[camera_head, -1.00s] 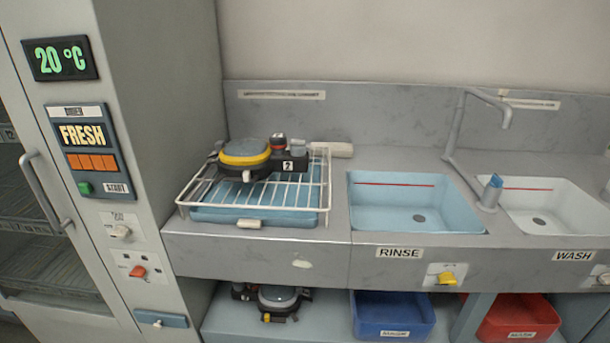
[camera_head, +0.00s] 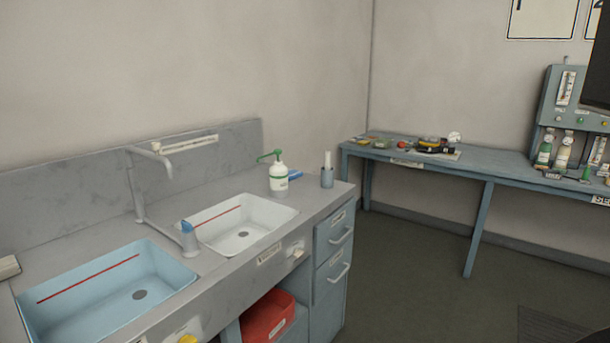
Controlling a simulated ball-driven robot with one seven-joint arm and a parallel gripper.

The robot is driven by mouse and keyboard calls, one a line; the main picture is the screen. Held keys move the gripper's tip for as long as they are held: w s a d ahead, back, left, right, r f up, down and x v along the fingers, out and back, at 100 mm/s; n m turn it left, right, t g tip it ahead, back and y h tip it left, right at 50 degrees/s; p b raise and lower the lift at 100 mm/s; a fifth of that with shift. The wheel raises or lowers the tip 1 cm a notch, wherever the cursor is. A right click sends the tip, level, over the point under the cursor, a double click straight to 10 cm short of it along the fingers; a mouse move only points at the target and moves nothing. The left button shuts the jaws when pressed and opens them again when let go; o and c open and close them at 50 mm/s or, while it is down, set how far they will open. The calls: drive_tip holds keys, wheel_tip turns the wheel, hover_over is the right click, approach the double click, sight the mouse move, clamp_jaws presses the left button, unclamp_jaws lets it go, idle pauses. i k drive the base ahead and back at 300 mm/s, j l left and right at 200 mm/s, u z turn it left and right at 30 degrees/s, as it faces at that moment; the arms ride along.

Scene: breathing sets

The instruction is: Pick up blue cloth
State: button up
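A small blue item (camera_head: 295,174) lies on the counter just right of the green-topped bottle (camera_head: 278,178). It may be the blue cloth, but it is too small and partly hidden to be sure. My gripper is not in view.
The grey counter (camera_head: 331,199) holds a blue basin (camera_head: 40,325), a white basin (camera_head: 285,213), a tap (camera_head: 139,190) and a grey cup (camera_head: 327,178). A red bin (camera_head: 268,318) sits below. A blue table (camera_head: 487,181) with several items stands along the back wall. The floor (camera_head: 410,270) between is clear.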

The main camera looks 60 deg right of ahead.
sight(294, 174)
drive_tip(key=z, duration=1.45)
drive_tip(key=i, duration=0.1)
